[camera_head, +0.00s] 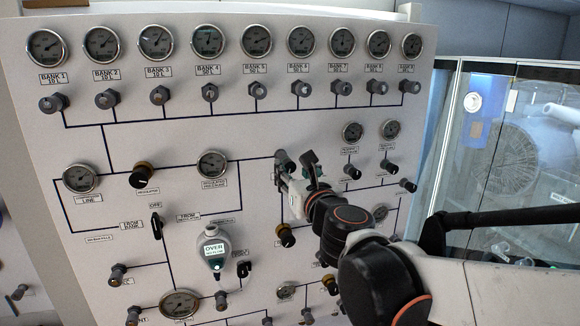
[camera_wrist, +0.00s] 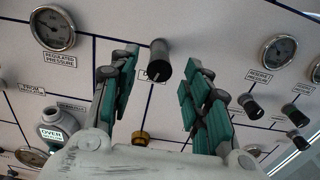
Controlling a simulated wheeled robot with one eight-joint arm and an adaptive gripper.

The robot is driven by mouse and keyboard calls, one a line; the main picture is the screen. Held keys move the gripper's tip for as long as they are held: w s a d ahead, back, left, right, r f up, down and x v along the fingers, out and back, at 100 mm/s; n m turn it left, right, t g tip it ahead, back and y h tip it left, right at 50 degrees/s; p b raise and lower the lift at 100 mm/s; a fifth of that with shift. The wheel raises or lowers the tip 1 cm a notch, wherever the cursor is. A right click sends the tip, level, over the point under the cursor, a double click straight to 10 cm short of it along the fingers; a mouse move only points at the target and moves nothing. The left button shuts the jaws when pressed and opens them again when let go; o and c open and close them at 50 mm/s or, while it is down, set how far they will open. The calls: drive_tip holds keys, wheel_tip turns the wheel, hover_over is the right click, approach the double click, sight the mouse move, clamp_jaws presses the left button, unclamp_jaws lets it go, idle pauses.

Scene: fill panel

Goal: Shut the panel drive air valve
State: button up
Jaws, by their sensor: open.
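A dark cylindrical valve knob (camera_wrist: 159,60) sticks out of the white panel in the wrist view, at the top between my fingers. Its label is mostly covered by the knob; a leading "D" seems to show, so I cannot read that it is the drive air valve. My gripper (camera_wrist: 158,78) is open, with one green-padded finger on each side of the knob in the picture. No contact shows, and the depth gap is unclear. In the head view my gripper (camera_head: 299,176) is at the panel's middle, partly hiding this area.
The panel (camera_head: 110,235) carries a row of gauges over a row of bank knobs. A regulated pressure gauge (camera_wrist: 52,28) is left of my gripper; reserve gauges and knobs (camera_wrist: 252,106) are right. A brass-coloured knob (camera_wrist: 140,138) is below. A glass-fronted cabinet (camera_head: 500,150) stands right.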

sight(289, 166)
drive_tip(key=shift+x, duration=1.3)
clamp_jaws()
